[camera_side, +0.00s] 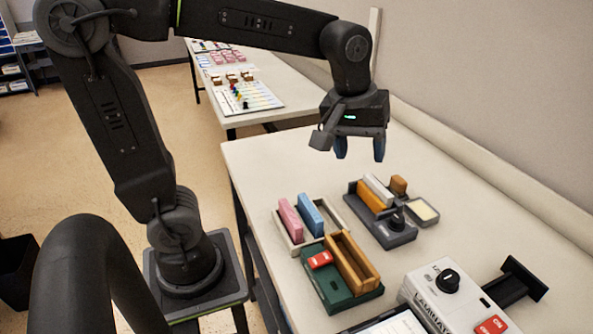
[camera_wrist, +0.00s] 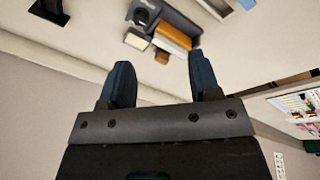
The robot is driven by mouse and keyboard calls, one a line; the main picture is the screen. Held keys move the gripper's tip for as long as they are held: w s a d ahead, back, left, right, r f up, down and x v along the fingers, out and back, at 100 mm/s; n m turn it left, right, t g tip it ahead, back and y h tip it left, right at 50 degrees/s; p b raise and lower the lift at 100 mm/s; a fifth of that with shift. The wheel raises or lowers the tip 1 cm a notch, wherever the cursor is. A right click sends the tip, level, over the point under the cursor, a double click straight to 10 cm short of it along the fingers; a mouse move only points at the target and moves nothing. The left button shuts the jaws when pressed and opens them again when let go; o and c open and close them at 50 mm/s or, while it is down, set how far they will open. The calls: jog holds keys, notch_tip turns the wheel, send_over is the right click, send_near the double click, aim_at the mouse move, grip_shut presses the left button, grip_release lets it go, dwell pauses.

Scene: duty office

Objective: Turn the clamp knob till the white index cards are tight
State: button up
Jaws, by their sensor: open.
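The clamp (camera_side: 388,238) is a dark grey base on the table. It holds an orange block (camera_side: 371,197) with the white index cards (camera_side: 378,188) beside it. A black knob (camera_side: 397,217) stands at its near right end. My gripper (camera_side: 360,150) is open and empty, its blue fingers pointing down, well above the table and behind the clamp. In the wrist view, the fingers (camera_wrist: 160,62) are spread apart, and the clamp's orange block (camera_wrist: 170,32), white cards (camera_wrist: 168,46) and knob (camera_wrist: 142,17) show beyond them. I cannot tell how tight the cards are.
A small tray with a pale pad (camera_side: 423,210) and a brown block (camera_side: 398,186) sit beside the clamp. A holder with pink and blue blocks (camera_side: 311,214) is left of it. A green base with a wooden box (camera_side: 352,262) and a white labelled machine (camera_side: 440,288) are nearer.

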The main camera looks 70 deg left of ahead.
jog(key=s+f+m+t, duration=0.2)
jog(key=s+m, duration=0.6)
jog(key=s, duration=0.3)
jog(key=shift+a+f+m+t, duration=0.35)
jog(key=shift+a+m+t, duration=0.05)
jog(key=n+g, duration=0.6)
jog(key=n, duration=1.4)
send_over(398, 218)
notch_tip(398, 218, down, 2)
notch_tip(398, 218, down, 14)
jog(key=shift+r, duration=0.1)
jog(key=shift+c, duration=0.5)
